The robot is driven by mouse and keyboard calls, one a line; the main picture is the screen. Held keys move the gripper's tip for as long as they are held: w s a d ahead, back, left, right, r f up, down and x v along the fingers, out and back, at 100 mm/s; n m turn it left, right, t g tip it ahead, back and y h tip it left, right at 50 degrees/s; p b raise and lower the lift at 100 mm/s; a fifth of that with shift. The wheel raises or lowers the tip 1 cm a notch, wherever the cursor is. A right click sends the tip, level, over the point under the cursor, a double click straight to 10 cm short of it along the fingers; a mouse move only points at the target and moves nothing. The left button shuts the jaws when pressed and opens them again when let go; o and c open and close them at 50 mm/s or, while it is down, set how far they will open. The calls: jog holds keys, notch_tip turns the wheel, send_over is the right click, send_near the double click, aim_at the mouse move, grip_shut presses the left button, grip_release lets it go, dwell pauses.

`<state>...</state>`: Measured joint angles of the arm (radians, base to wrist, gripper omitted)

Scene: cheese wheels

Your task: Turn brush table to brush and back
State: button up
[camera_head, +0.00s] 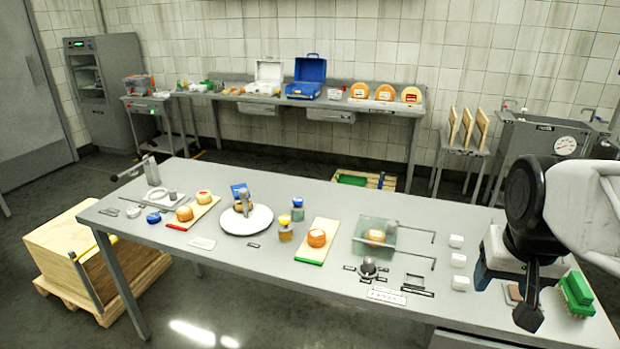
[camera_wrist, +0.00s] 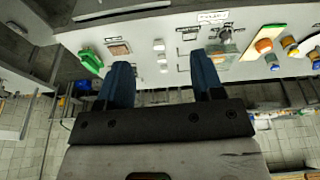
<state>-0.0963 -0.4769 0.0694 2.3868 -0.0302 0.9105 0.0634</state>
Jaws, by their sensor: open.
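A round white turntable (camera_head: 258,221) stands on the steel table, left of its middle. An orange cheese and a grey upright post with a blue part (camera_head: 239,191) are at it; whether bristles touch the cheese is too small to tell. A dark round knob (camera_head: 369,268) sits right of the middle, with small labels around it; it also shows in the wrist view (camera_wrist: 225,34). My gripper (camera_head: 527,312) is over the right end of the table, far from the turntable. In the wrist view my gripper (camera_wrist: 162,68) has its two blue fingers apart with nothing between them.
A green brush (camera_head: 576,293) lies at the right end near my gripper. Several white blocks (camera_head: 459,261) stand left of it. A clear greenish box (camera_head: 360,232) with a cheese and metal rods is right of middle. Boards with cheeses (camera_head: 312,251) and jars (camera_head: 285,234) stand between.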

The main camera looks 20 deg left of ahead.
jog(key=w+a+r+n, duration=0.1)
jog(key=w+a+r, duration=0.1)
jog(key=w+a, duration=0.5)
jog(key=w+a+r, duration=0.1)
jog(key=w+a, duration=0.4)
jog(key=w, duration=0.4)
jog(key=n+t+y, duration=0.1)
jog(key=n+y, duration=0.1)
jog(key=n, duration=0.2)
send_over(243, 190)
jog(key=s+d, duration=0.1)
jog(key=s, duration=0.1)
notch_tip(243, 190, down, 15)
jog(key=shift+s+d, duration=0.1)
jog(key=shift+s, duration=0.1)
jog(key=shift+f, duration=0.2)
jog(key=shift+x, duration=3.8)
jog(key=shift+w, duration=0.1)
grip_shut()
